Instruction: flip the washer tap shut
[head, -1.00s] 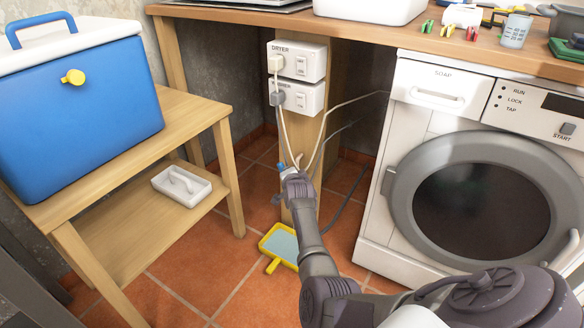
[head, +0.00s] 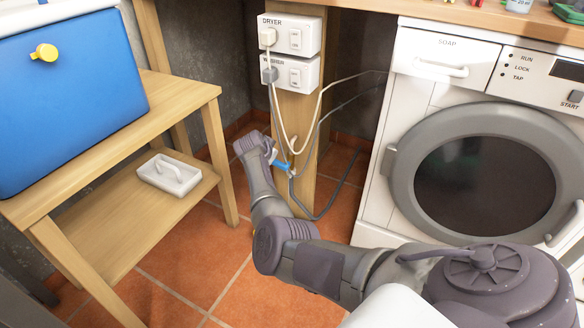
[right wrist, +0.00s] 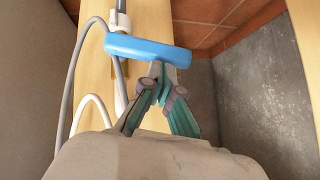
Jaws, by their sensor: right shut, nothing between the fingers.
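The washer tap's blue lever (head: 283,166) is low on the wooden post under the counter. My left gripper is in neither view.
Cables hang from the dryer and washer sockets (head: 290,72) near the tap. The washing machine (head: 375,205) stands right of the post. A wooden shelf stand (head: 100,215) with a blue cooler (head: 75,120) and a white tray (head: 168,183) is at left.

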